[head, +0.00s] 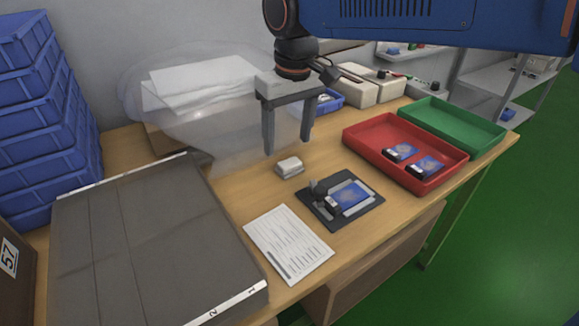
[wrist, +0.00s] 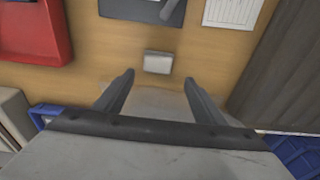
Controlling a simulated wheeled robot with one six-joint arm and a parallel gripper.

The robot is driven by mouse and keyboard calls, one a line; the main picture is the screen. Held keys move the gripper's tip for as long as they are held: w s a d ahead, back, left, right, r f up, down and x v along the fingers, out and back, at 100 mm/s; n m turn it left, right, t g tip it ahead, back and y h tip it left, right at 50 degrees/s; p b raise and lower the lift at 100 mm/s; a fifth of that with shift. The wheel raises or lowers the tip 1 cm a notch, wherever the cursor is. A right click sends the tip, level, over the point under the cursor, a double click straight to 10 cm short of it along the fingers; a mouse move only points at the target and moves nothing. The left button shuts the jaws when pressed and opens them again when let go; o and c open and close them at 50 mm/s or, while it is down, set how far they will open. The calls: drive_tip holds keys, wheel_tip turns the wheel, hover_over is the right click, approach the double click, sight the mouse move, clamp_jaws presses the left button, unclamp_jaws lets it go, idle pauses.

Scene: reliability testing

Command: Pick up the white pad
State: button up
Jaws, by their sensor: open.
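The white pad (head: 289,167) is a small block lying on the wooden table, between the grey case and the dark fixture. In the wrist view the white pad (wrist: 157,62) lies just beyond the fingertips, roughly centred between them. My gripper (head: 287,147) is open and empty, pointing down above the table behind the pad. In the wrist view my gripper (wrist: 158,78) shows both fingers spread apart, with nothing between them. The pad is fully visible and not touched.
A dark fixture (head: 313,209) holds a blue board. A printed sheet (head: 289,245), a large grey case (head: 140,240), a red tray (head: 372,127) with blue boards and a green tray (head: 452,125) share the table. A clear bag with white sheets (head: 200,76) lies behind.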

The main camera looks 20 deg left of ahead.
sight(290, 162)
drive_tip(key=shift+w+d+f, duration=0.1)
drive_tip(key=shift+f, duration=1.4)
drive_tip(key=shift+w+d+f, duration=0.1)
drive_tip(key=shift+f, duration=1.35)
drive_tip(key=c, duration=1.2)
drive_tip(key=shift+c, duration=0.2)
wheel_tip(290, 162, up, 18)
drive_tip(key=shift+o, duration=1.1)
